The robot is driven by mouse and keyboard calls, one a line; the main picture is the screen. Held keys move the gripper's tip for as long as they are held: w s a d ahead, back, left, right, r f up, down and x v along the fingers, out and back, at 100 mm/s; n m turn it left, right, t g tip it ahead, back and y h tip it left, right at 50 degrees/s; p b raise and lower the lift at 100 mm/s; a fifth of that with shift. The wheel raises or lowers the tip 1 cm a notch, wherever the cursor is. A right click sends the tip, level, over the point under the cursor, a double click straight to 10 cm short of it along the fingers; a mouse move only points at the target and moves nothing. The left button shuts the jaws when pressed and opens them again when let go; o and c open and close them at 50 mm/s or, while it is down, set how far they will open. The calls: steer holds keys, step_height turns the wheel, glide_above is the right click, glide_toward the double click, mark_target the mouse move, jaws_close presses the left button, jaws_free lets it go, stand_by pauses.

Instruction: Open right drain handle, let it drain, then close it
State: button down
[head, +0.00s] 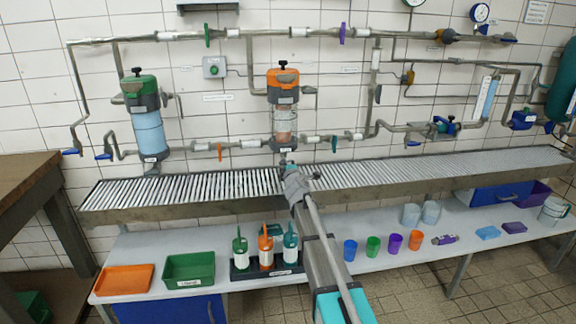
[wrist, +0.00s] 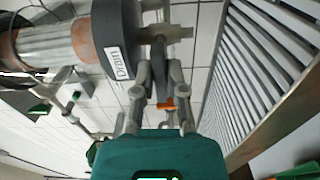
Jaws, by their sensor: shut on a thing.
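The right vessel (head: 283,116) has an orange top and a clear section with reddish-brown contents. Its dark bottom cap carries a "Drain" label (wrist: 117,64) in the wrist view. The right drain handle (wrist: 160,62) is a dark grey lever with an orange tip (wrist: 167,105), below a grey pipe stub. My gripper (wrist: 158,85) has its fingers on both sides of this lever and is shut on it. In the head view, my gripper (head: 289,170) is under the right vessel, above the grated trough, and hides the handle there. I cannot tell the valve's exact position.
The left vessel (head: 149,130) with a green top holds blue liquid. A grated metal trough (head: 190,188) runs below the pipes. Bottles (head: 240,252), colored cups (head: 373,246) and trays (head: 125,279) stand on the lower shelf, beside and below my arm.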

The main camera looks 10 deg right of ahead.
steer(key=c, duration=0.7)
jaws_free()
steer(key=shift+s, duration=0.15)
steer(key=s, duration=1.1)
steer(key=shift+s, duration=0.4)
